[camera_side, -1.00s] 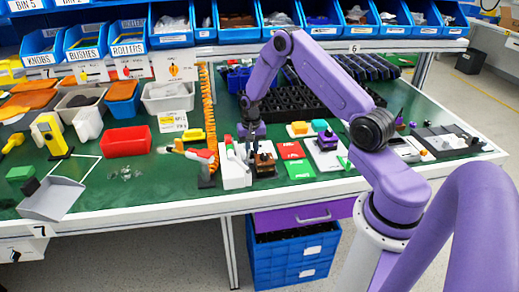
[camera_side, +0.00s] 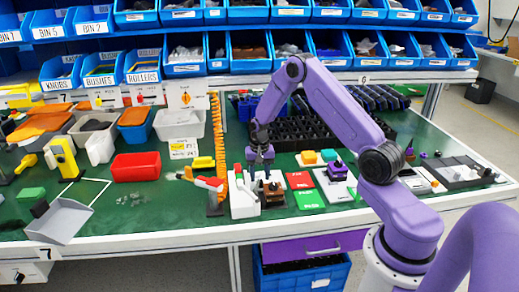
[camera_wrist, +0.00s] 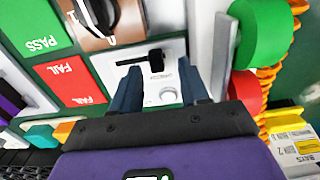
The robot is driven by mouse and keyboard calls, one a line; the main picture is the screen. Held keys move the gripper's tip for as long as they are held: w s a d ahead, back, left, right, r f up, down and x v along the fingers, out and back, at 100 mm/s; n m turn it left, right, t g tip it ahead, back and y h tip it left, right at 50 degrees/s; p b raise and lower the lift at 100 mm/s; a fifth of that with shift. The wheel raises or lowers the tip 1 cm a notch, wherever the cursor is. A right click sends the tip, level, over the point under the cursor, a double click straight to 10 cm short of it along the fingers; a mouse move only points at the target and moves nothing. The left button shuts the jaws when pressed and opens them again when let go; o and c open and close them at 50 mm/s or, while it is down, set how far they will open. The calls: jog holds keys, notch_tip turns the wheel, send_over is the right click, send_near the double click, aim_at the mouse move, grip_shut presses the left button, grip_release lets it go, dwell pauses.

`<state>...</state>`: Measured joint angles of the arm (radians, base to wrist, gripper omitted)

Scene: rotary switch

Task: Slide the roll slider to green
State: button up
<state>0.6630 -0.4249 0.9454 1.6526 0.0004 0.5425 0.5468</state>
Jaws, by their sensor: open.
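A white box (camera_side: 243,198) stands on the green bench. In the side view my gripper (camera_side: 260,172) points down over the box. Beside the box are a green rounded part (camera_wrist: 262,30) and a red one (camera_wrist: 244,90). The fingers hide part of the box face.
A brown block with a dark knob (camera_side: 273,194) stands close by on the right. A red bin (camera_side: 136,167) is at left. An orange coiled hose (camera_side: 218,130) runs behind the box.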

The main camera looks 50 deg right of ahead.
notch_tip(320, 180, up, 15)
dwell(0.4)
jog(key=shift+a, duration=0.15)
jog(key=s+a+r+n, duration=0.3)
jog(key=s+a+n, duration=0.2)
jog(key=a, duration=0.5)
jog(key=s+a+r+n, duration=0.35)
jog(key=s+a, duration=0.25)
jog(key=a, duration=0.3)
jog(key=s+a+n, duration=0.2)
jog(key=s+n, duration=0.4)
jog(key=s, duration=0.5)
jog(key=s+a+n, duration=0.2)
jog(key=s+n, duration=0.5)
jog(key=s, duration=0.5)
jog(key=shift+s, duration=0.25)
jog(key=shift+r, duration=0.1)
